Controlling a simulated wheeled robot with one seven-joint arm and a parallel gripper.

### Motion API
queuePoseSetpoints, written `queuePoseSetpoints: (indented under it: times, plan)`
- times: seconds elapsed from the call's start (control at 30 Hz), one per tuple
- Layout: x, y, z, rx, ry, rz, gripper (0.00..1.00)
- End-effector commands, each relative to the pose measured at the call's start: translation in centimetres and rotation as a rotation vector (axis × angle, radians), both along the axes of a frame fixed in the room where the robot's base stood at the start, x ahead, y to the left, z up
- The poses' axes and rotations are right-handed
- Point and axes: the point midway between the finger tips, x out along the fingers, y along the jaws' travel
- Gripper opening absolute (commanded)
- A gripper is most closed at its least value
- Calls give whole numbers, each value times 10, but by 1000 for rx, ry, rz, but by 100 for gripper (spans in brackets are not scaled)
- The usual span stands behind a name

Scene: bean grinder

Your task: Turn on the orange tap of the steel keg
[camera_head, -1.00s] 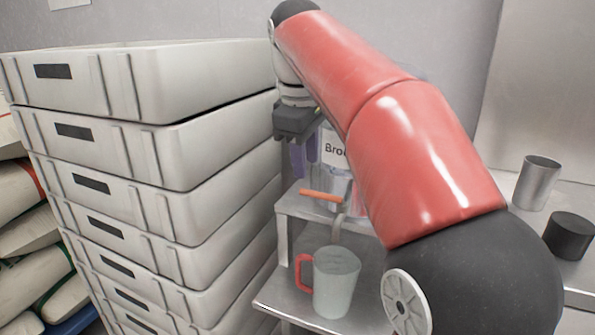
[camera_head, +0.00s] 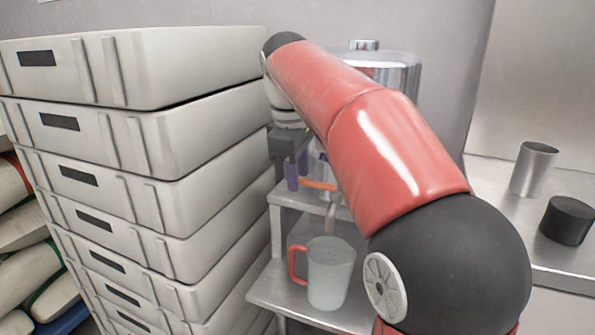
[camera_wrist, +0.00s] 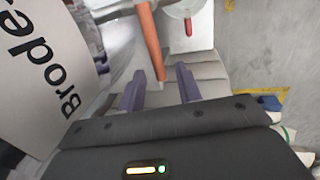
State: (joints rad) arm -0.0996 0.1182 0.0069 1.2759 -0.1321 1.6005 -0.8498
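The steel keg (camera_head: 395,72) stands behind my arm, which hides most of it; its white lettered label (camera_wrist: 35,65) fills the left of the wrist view. The orange tap handle (camera_head: 318,185) sticks out to the left from the keg's front, above the mug. In the wrist view the orange tap handle (camera_wrist: 149,42) points down, its tip between my two purple fingers. My gripper (camera_head: 304,173) is at the handle's free end; in the wrist view my gripper (camera_wrist: 160,85) is open, with gaps visible on both sides of the handle.
A clear mug (camera_head: 332,275) with a red handle stands on the lower steel shelf (camera_head: 275,290) below the tap. A tall stack of grey crates (camera_head: 150,150) stands close on the left. A steel cup (camera_head: 534,170) and a black cylinder (camera_head: 567,222) stand on the right counter.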

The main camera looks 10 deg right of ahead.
Motion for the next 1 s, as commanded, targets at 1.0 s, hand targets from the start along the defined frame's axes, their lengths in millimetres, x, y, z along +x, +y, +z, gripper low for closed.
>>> queuePoseSetpoints:
  times: [1.0]
  plan:
    - [-22,-4,0,1,-1,103,0]
